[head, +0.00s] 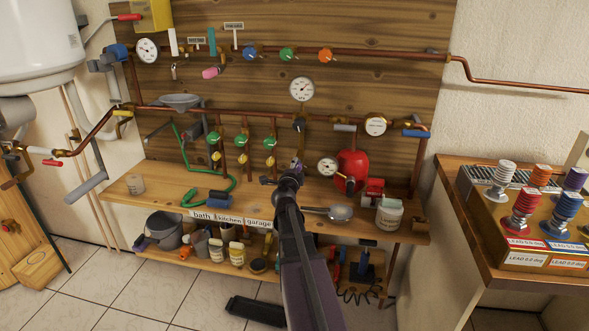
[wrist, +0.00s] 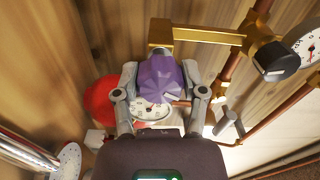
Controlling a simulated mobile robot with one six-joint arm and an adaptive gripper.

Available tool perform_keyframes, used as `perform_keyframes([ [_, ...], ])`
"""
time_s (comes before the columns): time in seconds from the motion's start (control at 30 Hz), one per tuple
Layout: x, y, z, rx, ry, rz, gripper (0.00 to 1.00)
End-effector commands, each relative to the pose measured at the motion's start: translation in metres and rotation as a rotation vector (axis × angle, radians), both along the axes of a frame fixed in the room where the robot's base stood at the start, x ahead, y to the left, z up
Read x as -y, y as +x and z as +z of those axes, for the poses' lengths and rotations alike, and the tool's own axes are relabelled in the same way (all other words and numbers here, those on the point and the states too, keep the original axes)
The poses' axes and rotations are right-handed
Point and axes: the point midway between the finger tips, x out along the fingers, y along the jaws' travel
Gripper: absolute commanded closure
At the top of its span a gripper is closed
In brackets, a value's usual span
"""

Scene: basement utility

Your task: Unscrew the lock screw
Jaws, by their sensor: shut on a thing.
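A purple faceted knob (wrist: 161,82), which looks like the lock screw, sits between the two fingers of my gripper (wrist: 160,76) in the wrist view. The fingers press on it from the left and right. A brass bracket (wrist: 160,36) stands just beyond it and runs right to a black-knobbed brass fitting (wrist: 274,59). In the head view my gripper (head: 291,173) is in front of the wooden board, below the middle dial gauge (head: 302,89). My arm and gripper hide most of the knob there, and its thread is not visible.
Copper pipes with green valves (head: 242,139) run left of my gripper. A small gauge (head: 328,166) and a red round vessel (head: 353,166) are close on the right. The wooden shelf (head: 160,198) below carries tools, a metal scoop (head: 341,212) and a white tub (head: 389,214).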

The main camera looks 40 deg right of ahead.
Motion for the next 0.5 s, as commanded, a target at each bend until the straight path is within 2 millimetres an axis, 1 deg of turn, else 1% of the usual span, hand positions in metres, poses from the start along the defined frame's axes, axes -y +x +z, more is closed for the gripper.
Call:
perform_keyframes([
  [0.2, 0.0024, 0.0009, 0.0003, -0.104, -0.089, -0.004, 0.93],
  [0.5, 0.0023, 0.0009, 0.0002, -0.163, -0.139, -0.004, 0.93],
])
